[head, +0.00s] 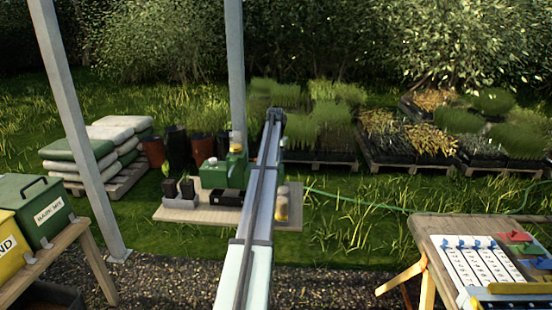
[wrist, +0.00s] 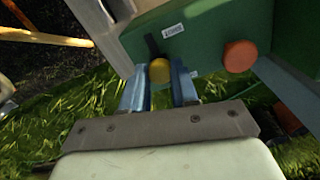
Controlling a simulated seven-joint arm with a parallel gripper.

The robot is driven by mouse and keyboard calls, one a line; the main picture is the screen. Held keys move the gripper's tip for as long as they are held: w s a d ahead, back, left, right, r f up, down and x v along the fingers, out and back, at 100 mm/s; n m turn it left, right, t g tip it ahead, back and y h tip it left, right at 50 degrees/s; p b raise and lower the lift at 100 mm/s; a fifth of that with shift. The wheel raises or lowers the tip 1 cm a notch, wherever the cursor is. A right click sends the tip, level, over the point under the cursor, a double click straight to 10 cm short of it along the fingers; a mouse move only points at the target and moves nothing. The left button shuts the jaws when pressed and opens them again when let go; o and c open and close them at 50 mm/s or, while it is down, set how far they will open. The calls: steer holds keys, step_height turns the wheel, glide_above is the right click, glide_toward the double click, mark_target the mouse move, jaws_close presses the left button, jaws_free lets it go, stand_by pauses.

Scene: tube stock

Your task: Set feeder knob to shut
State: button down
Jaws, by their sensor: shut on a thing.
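A round yellow knob (wrist: 159,71) sits on a green panel (wrist: 205,45) in the wrist view. A short black pointer (wrist: 152,45) beside it slants up and slightly left. A small white label (wrist: 172,30) is to the pointer's upper right, its print too small to read. My gripper (wrist: 158,80) has its two blue fingers on either side of the knob, shut on it. In the head view my arm reaches forward past a green machine (head: 237,163) on a wooden board. The gripper's fingers and the knob cannot be made out there.
An orange-red round knob (wrist: 239,56) is right of the fingers. Black boxes (head: 229,197) stand on the board (head: 180,215). A grey post (head: 236,70) rises behind. Benches stand at left and right, the right one holding a numbered panel (head: 468,262). Grass is open between.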

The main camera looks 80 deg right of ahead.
steer(key=shift+a, duration=1.45)
steer(key=c, duration=0.9)
jaws_free()
steer(key=shift+o, duration=0.2)
steer(key=shift+r, duration=0.1)
step_height(320, 180, up, 14)
steer(key=shift+f, duration=0.2)
